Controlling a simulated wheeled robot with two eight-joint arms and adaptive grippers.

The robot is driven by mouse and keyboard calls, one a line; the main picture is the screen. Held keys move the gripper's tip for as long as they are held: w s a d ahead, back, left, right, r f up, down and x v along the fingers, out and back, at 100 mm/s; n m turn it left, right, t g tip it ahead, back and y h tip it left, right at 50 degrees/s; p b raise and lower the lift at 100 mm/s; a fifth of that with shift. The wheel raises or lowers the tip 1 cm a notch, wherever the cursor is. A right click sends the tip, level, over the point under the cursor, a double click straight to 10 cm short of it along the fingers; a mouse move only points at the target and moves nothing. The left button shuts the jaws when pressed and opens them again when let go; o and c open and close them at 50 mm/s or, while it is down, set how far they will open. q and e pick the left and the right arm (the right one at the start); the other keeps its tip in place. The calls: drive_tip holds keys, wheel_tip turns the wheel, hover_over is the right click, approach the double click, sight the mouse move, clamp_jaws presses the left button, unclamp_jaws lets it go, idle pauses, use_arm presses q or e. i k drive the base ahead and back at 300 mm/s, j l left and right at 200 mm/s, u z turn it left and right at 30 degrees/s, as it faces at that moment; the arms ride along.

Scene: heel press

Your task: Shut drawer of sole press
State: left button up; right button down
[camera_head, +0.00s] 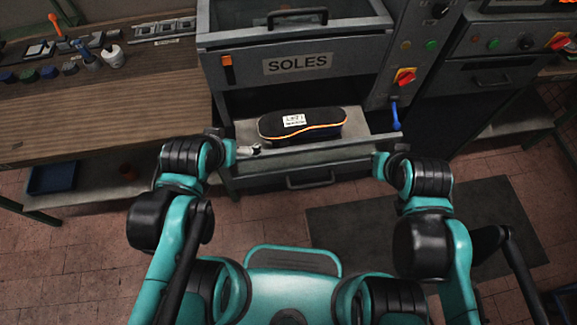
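The sole press (297,63) stands ahead of me with a "SOLES" label on its front. Its lower drawer (310,180) is pulled out toward me, with a handle on its front. A black sole (300,123) with an orange line and a white label lies inside the drawer. My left gripper (247,150) is at the drawer's left side, close to its edge. My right gripper (382,160) is near the drawer's right front corner. Whether either touches the drawer is unclear, and their fingers are too small or hidden to judge.
A wooden workbench (130,110) with tools and small bottles stands on the left. A blue bin (52,177) sits on its lower shelf. A blue lever (394,114) sticks out right of the drawer. Another machine (490,80) stands at right. A dark mat (400,225) lies on the tiled floor.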

sight(349, 150)
drive_tip(key=j+z, duration=0.25)
drive_tip(key=j, duration=0.2)
drive_tip(key=k+j+z, duration=0.1)
drive_tip(key=j+z, duration=0.15)
drive_tip(key=j, duration=0.25)
drive_tip(key=k+j+z, duration=0.1)
drive_tip(key=j+z, duration=0.15)
drive_tip(key=j, duration=0.2)
